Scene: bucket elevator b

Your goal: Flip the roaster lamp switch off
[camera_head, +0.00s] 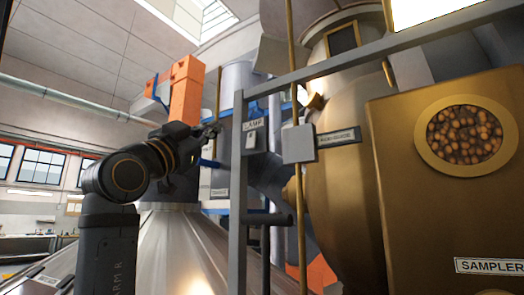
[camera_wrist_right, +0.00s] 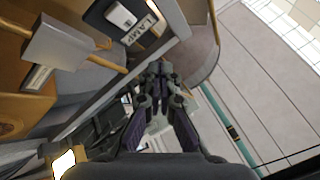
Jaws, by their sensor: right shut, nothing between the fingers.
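The lamp switch (camera_head: 250,142) is a small pale rocker on a dark plate under a LAMP label (camera_head: 254,124), fixed to a grey metal frame. The switch also shows in the right wrist view (camera_wrist_right: 121,16) at the top, with its label beside it. My right gripper (camera_head: 213,130) is shut and empty, to the left of the switch and apart from it. In the right wrist view the right fingertips (camera_wrist_right: 159,70) come together below and to the right of the switch. Whether the switch is on or off I cannot tell. My left gripper is not in view.
The grey frame (camera_head: 239,205) carries the switch. A grey box (camera_head: 298,144) on a brass rod stands right of it. The brass roaster (camera_head: 345,200) and a panel with a round bean window (camera_head: 466,135) fill the right. A steel cone and orange duct (camera_head: 186,90) stand behind my arm.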

